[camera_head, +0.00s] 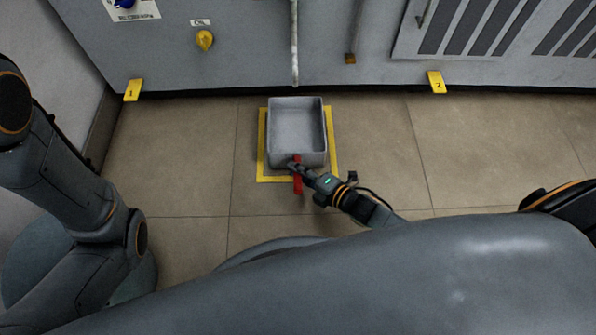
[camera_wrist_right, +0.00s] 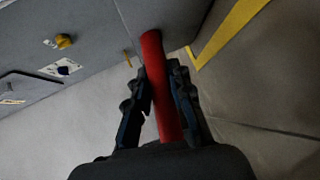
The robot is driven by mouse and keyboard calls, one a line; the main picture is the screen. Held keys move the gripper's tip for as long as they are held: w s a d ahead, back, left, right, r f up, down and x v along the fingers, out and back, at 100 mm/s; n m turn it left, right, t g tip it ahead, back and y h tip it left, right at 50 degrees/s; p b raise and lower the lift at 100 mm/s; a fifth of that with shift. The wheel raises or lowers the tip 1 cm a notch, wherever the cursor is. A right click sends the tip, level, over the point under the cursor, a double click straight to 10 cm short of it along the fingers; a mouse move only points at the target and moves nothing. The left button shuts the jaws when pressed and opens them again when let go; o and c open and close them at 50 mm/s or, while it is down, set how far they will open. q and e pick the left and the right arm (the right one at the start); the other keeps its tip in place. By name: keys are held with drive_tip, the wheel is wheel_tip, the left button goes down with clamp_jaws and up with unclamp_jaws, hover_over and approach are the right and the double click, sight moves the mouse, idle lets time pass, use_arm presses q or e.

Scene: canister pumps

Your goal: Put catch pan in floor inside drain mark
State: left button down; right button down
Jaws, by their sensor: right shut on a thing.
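The catch pan (camera_head: 297,121) is a grey, open, rectangular tray with a red handle (camera_head: 298,182) at its near side. It appears empty. It sits over the yellow square drain mark (camera_head: 262,165) on the floor, whose yellow border shows at its left, right and near sides. I cannot tell whether the pan touches the floor. My right gripper (camera_head: 297,170) is shut on the red handle. In the right wrist view the red handle (camera_wrist_right: 160,85) runs between the two fingers, and a yellow strip of the mark (camera_wrist_right: 225,35) shows at the right. My left gripper is not in view.
A grey machine cabinet (camera_head: 350,50) stands behind the pan, with a pipe (camera_head: 294,45) hanging down above it. Yellow tags 1 (camera_head: 133,90) and 2 (camera_head: 436,82) sit at the cabinet's base. The tiled floor (camera_head: 185,150) is clear on both sides of the mark.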

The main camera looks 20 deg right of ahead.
drive_tip(key=c, duration=1.6)
unclamp_jaws()
drive_tip(key=shift+f, duration=0.1)
drive_tip(key=shift+c, duration=0.2)
drive_tip(key=o, duration=0.5)
drive_tip(key=shift+c, duration=0.2)
